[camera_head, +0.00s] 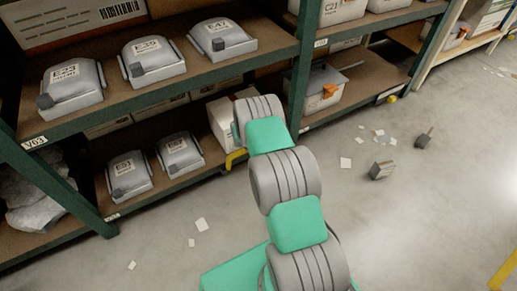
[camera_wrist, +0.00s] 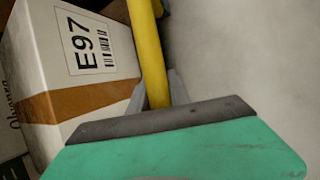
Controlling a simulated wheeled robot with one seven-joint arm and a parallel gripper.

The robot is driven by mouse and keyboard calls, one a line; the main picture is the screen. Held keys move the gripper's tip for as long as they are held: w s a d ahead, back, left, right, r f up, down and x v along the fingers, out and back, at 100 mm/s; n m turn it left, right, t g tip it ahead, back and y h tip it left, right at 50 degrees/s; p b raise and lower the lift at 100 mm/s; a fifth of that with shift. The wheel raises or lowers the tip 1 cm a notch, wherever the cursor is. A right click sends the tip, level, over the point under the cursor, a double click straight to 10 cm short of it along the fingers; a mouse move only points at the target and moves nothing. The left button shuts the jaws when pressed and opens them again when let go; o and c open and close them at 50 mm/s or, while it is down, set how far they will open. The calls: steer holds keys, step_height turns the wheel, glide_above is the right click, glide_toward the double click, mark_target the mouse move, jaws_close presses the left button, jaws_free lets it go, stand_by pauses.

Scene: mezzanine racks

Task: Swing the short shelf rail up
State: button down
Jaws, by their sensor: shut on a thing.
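The short shelf rail is a yellow bar (camera_wrist: 148,50). In the wrist view it runs from the top edge down between the two grey fingers of my gripper (camera_wrist: 157,88), which are shut on it. In the head view a short bent piece of the yellow rail (camera_head: 236,157) shows at the front edge of the lower shelf, just left of my arm. My gripper is hidden behind my arm there. The rail's far end and its pivot are not clear in either view.
A white carton marked E97 (camera_wrist: 85,60) stands close left of the rail; grey lidded bins (camera_head: 180,151) sit further left on the lower shelf. A green rack post (camera_head: 300,75) rises near my arm. Paper scraps and small dark blocks (camera_head: 381,170) lie on the floor at right.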

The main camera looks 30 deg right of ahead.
steer(key=shift+w+a+g+b, duration=0.1)
steer(key=shift+w+g+b, duration=0.2)
steer(key=shift+w+b, duration=0.4)
steer(key=shift+f, duration=0.15)
stand_by(1.1)
steer(key=c, duration=1.2)
jaws_free()
